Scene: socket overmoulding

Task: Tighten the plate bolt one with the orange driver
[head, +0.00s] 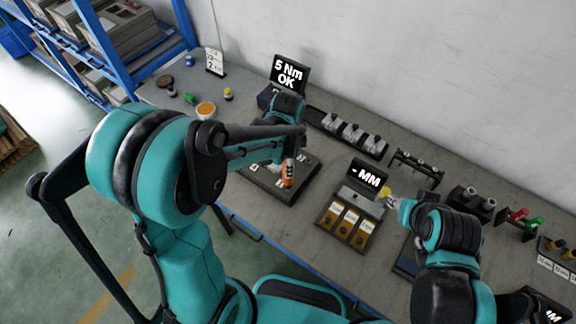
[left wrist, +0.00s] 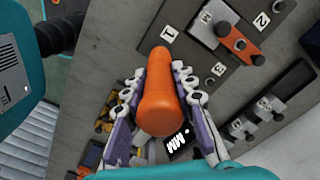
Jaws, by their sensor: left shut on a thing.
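The orange driver (head: 288,172) stands roughly upright over a dark board (head: 262,184) on the bench. My left gripper (head: 290,158) is shut on it. In the left wrist view the driver's orange handle (left wrist: 158,100) sits between the two fingers (left wrist: 158,92), its far end beside a label 1. The driver's tip and the bolt under it are hidden, so I cannot tell whether they touch. The plate (left wrist: 240,38), orange with dark round bolt heads, lies on the board near label 2. My right gripper (head: 391,200) is by the -MM display, near something yellow; its jaws are unclear.
A display (head: 289,72) reads "5 Nm OK" behind the board. The -MM display (head: 368,178) stands over a tray with several compartments (head: 345,222). A rack of grey parts (head: 350,134) lies along the wall. Red and green handled tools (head: 520,216) stand at the right.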

